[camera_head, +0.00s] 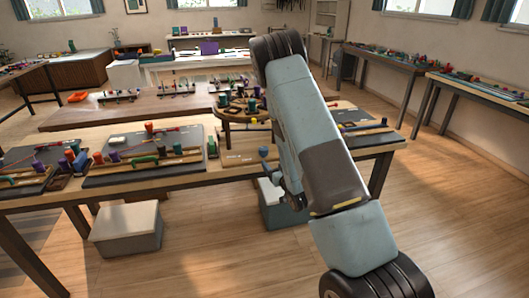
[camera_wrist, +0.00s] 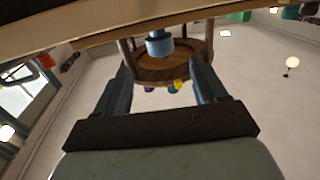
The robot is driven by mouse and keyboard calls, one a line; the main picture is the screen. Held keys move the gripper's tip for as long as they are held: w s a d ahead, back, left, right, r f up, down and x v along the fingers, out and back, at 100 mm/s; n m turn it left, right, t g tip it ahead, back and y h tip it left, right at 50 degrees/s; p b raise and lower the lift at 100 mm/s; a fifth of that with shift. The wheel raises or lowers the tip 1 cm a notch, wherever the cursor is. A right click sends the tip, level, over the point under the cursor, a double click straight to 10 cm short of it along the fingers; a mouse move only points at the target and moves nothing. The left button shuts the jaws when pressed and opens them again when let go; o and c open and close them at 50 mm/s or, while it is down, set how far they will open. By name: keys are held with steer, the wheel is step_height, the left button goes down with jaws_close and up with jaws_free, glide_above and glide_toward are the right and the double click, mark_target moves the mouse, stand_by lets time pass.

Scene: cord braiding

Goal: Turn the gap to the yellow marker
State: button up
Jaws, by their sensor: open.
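A round wooden braiding disc on a stand (camera_head: 232,116) stands on the near bench, with several coloured bobbins on top. My arm covers its right side. In the wrist view the disc (camera_wrist: 172,72) shows from below, with a blue-grey cylinder (camera_wrist: 159,46) hanging under its middle. A small yellow piece (camera_wrist: 177,86) shows at its rim; I cannot tell whether it is the marker. I cannot make out the gap. My gripper (camera_wrist: 158,60) is open, its fingers apart on either side of the cylinder in the picture, with no contact visible.
The near bench (camera_head: 75,195) holds dark mats with bobbins and cords left of the stand. A lidded box (camera_head: 127,228) and a second box (camera_head: 280,208) stand beneath it. Other benches line the right wall. The floor at right is clear.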

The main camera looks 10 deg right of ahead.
mark_target(266, 153)
steer(key=w, duration=0.3)
steer(key=w+a, duration=0.1)
steer(key=w, duration=0.6)
steer(key=shift+w+a, duration=0.3)
steer(key=shift+a, duration=0.1)
steer(key=shift+c, duration=0.2)
steer(key=c, duration=0.9)
